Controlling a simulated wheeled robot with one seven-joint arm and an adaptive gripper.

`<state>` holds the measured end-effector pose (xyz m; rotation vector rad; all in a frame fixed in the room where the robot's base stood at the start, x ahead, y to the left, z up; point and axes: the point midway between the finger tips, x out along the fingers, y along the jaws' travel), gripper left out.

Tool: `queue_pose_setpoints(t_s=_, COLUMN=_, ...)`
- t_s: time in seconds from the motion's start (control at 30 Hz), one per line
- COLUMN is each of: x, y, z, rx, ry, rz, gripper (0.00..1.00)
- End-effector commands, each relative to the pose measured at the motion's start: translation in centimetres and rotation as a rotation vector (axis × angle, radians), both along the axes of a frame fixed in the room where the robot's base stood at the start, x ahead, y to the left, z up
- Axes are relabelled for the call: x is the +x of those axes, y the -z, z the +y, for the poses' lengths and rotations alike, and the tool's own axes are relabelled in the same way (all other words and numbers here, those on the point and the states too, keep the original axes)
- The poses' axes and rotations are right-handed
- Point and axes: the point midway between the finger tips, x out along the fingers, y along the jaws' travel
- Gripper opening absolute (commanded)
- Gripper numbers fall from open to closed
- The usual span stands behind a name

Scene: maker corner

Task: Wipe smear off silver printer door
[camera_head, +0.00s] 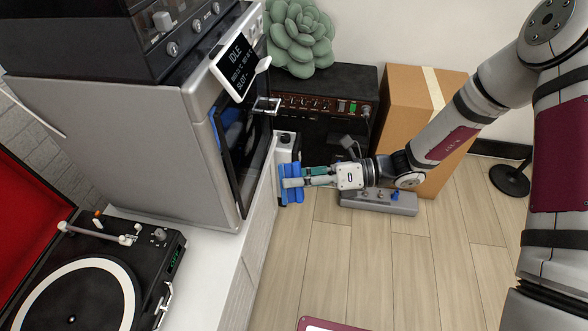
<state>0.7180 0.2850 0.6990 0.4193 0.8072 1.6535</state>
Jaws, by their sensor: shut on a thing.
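The silver printer (125,150) stands on a white cabinet at the left. Its door (240,150) faces right, with a dark panel in a silver frame, and is seen at a steep angle. I cannot make out a smear on it. My gripper (292,183) is shut on a blue block (292,196), which looks like a sponge or folded cloth. The block is to the right of the door's lower part and appears apart from it. My arm reaches in from the right.
A small tilted screen (238,68) reading IDLE juts out above the door. A turntable (85,285) sits on the white cabinet (205,262). Behind my gripper are a black amplifier (325,80), a cardboard box (405,115) and a grey pedal unit (385,202). The wooden floor at lower right is mostly open.

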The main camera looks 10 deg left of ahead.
Motion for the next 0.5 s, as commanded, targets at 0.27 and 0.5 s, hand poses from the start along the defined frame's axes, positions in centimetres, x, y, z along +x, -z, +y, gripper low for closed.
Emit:
queue_pose_setpoints(t_s=0.27, x=3.9, y=-1.5, z=1.9, rx=0.139, ry=0.179, rz=0.019, gripper=0.20)
queue_pose_setpoints(t_s=0.5, x=4.2, y=-1.9, z=3.0, rx=0.154, ry=0.193, rz=0.020, gripper=0.20)
